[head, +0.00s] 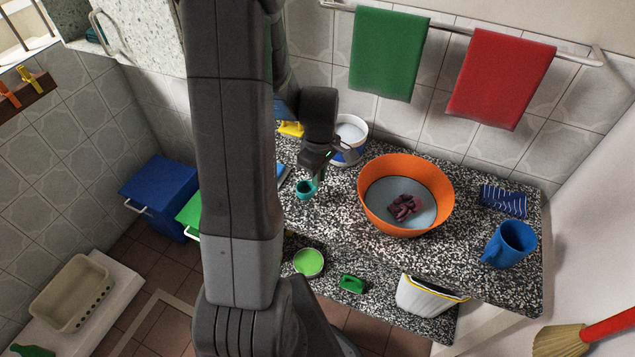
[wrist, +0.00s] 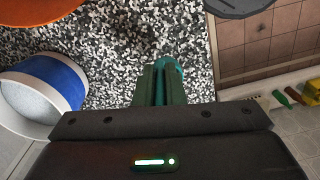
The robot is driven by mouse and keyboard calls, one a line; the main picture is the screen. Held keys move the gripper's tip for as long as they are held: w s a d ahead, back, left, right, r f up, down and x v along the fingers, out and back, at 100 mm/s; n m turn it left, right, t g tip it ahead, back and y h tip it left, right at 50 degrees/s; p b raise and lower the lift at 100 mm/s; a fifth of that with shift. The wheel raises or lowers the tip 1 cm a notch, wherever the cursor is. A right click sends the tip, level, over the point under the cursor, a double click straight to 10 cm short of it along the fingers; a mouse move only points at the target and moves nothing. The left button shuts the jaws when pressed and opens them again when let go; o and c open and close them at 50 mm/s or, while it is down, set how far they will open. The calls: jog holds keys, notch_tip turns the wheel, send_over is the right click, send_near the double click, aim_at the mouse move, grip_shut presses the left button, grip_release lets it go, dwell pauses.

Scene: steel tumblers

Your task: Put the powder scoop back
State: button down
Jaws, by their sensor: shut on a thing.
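The powder scoop (head: 305,189) is a small teal cup, held above the speckled worktop to the left of the orange bowl. My gripper (head: 318,174) is shut on it. In the wrist view only a teal part of the scoop (wrist: 170,65) shows between and beyond the fingertips (wrist: 159,82); the rest is hidden by the fingers. A white and blue tub (head: 350,133) with white powder inside stands behind my gripper, near the wall. In the wrist view the tub (wrist: 62,88) is at the left, open at the top and apart from the scoop.
An orange bowl (head: 441,188) with water and dark red pieces stands right of the scoop. A blue striped item (head: 503,200) and a blue mug (head: 510,244) are farther right. A green bowl (head: 308,262) and white bin (head: 425,296) are lower down. Yellow something (head: 291,129) is beside the tub.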

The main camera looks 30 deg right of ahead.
jog(key=shift+f, duration=1.6)
jog(key=shift+f, duration=0.25)
jog(key=c, duration=1.5)
grip_release()
jog(key=shift+r, duration=0.1)
notch_tip(320, 180, up, 12)
jog(key=shift+d+r, duration=0.1)
jog(key=shift+r, duration=0.1)
jog(key=shift+f, duration=0.1)
